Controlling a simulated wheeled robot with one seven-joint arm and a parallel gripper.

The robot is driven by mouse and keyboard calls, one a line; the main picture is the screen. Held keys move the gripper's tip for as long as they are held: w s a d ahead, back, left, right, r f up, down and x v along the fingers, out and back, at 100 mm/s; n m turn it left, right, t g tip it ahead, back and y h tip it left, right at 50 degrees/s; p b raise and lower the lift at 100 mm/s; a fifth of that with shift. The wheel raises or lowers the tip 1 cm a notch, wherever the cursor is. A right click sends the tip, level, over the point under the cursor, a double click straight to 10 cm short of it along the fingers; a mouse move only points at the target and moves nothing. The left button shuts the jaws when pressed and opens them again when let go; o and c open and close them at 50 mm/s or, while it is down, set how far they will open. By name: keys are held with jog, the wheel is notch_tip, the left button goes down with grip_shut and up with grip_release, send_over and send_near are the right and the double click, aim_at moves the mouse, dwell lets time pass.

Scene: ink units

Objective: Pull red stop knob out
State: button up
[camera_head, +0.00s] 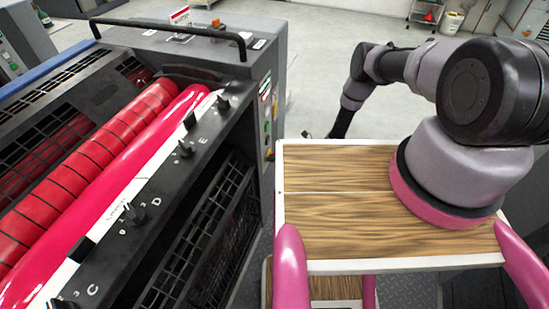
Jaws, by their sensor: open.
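The ink unit (225,75) is a dark grey machine on the left with red rollers. A narrow control panel (266,112) on its right end shows small green and yellowish controls at a steep angle. I cannot pick out the red stop knob for certain among them. My gripper (309,135) is small in view, just right of the panel and beyond the wooden top. It is open, appears empty and is apart from the panel. Much of it is hidden behind my arm and the top's far edge.
A black rail (170,27) runs along the machine's top. Black lettered knobs (135,212) line its near side. A wood-grained top (335,225) with a pale rim lies beneath my arm. Open grey floor (325,45) lies beyond; a white bucket (452,22) stands far back.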

jog(key=shift+a+f, duration=0.15)
jog(key=shift+a, duration=0.25)
grip_shut()
jog(key=shift+s+d, duration=0.25)
jog(key=shift+d, duration=0.6)
grip_release()
jog(key=shift+d, duration=0.1)
jog(key=v, duration=1)
jog(key=shift+d, duration=0.35)
jog(key=shift+s, duration=0.1)
